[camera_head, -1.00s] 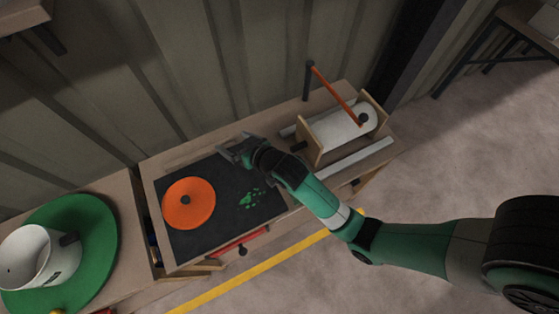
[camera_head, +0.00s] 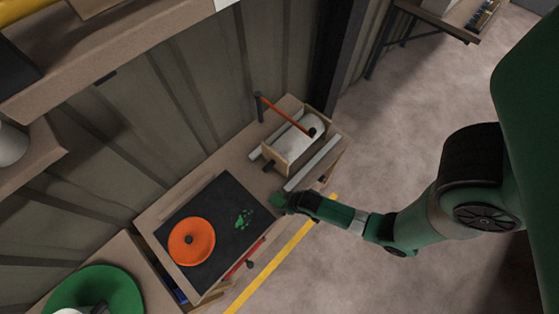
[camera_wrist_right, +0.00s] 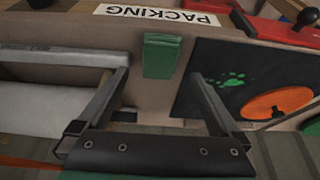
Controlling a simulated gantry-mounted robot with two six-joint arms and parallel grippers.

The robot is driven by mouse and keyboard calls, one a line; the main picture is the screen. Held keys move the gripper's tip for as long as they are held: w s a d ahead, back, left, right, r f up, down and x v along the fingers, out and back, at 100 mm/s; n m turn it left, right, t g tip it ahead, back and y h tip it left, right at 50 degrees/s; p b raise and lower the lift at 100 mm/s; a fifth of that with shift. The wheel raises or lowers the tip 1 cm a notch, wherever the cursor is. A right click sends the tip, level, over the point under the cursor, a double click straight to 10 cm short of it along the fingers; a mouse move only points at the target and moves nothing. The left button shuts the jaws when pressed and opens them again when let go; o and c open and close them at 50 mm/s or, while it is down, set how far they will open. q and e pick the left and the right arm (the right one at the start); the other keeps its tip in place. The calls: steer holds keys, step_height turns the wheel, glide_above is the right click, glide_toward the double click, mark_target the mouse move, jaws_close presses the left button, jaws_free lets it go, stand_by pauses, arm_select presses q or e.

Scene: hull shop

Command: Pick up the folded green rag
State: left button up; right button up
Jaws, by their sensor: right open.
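The folded green rag (camera_wrist_right: 161,50) lies on the wooden bench top in the right wrist view, beside the black mat and close to the PACKING label. In the head view a small green patch (camera_head: 276,199) at the end of my right arm appears to be the rag. My right gripper (camera_wrist_right: 161,74) is open, with one finger to each side of the rag and apart from it. In the head view the right gripper (camera_head: 284,203) partly covers that spot. My left gripper is not in view.
A black mat (camera_head: 217,245) holds an orange disc (camera_head: 191,240) and green spots (camera_head: 242,218). A roller with an orange crank (camera_head: 287,115) stands behind the gripper, with a pale bar (camera_head: 313,164) in front. A green round plate (camera_head: 100,288) sits at lower left.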

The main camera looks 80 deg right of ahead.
mark_target(280, 202)
steer(key=shift+x, duration=0.8)
steer(key=b+x, duration=0.2)
steer(key=x, duration=0.3)
steer(key=shift+w+d+b, duration=0.1)
steer(key=shift+w+b, duration=0.05)
steer(key=shift+b, duration=0.25)
steer(key=c, duration=1.3)
steer(key=shift+r, duration=0.15)
